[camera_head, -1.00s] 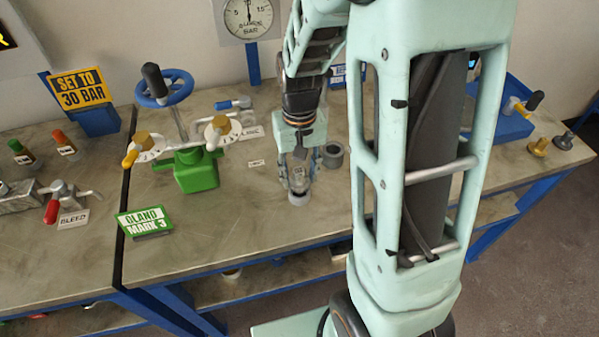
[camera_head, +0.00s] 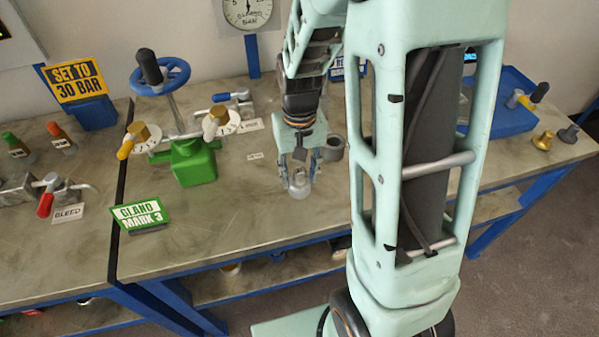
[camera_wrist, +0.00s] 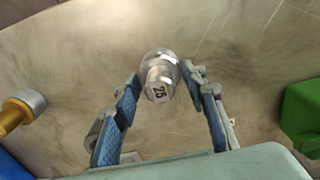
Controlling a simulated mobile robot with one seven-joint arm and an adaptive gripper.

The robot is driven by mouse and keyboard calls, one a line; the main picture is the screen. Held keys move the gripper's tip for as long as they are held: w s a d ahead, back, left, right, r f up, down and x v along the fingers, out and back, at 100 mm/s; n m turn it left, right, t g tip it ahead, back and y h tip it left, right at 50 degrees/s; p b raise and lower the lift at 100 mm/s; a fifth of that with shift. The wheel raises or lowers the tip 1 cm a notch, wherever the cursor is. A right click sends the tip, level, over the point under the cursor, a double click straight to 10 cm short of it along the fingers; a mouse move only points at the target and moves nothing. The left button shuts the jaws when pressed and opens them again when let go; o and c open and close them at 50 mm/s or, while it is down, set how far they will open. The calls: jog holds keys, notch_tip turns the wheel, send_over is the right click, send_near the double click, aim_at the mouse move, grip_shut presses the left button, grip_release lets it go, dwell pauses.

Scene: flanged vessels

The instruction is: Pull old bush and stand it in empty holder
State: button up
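A silver stepped bush (camera_wrist: 159,80) marked 25 stands upright between my fingertips in the wrist view. In the head view its light grey lower part (camera_head: 299,188) shows on the bench below my gripper (camera_head: 298,172). My gripper (camera_wrist: 161,76) has its blue-padded fingers apart, one on each side of the bush, with a narrow gap seen at each side. I cannot tell whether the bush sits in a holder. A grey hollow cylinder (camera_head: 332,149) stands just right of my gripper; in the wrist view it is partly hidden behind the left finger (camera_wrist: 97,134).
A green valve block (camera_head: 193,164) with a blue handwheel (camera_head: 162,78) stands to the left, behind a green "GLAND MARK 3" sign (camera_head: 141,215). A blue tray (camera_head: 513,117) and brass piece (camera_head: 542,141) are at the right. The bench front is clear.

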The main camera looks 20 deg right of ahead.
jog(key=o, duration=0.5)
jog(key=shift+c, duration=0.2)
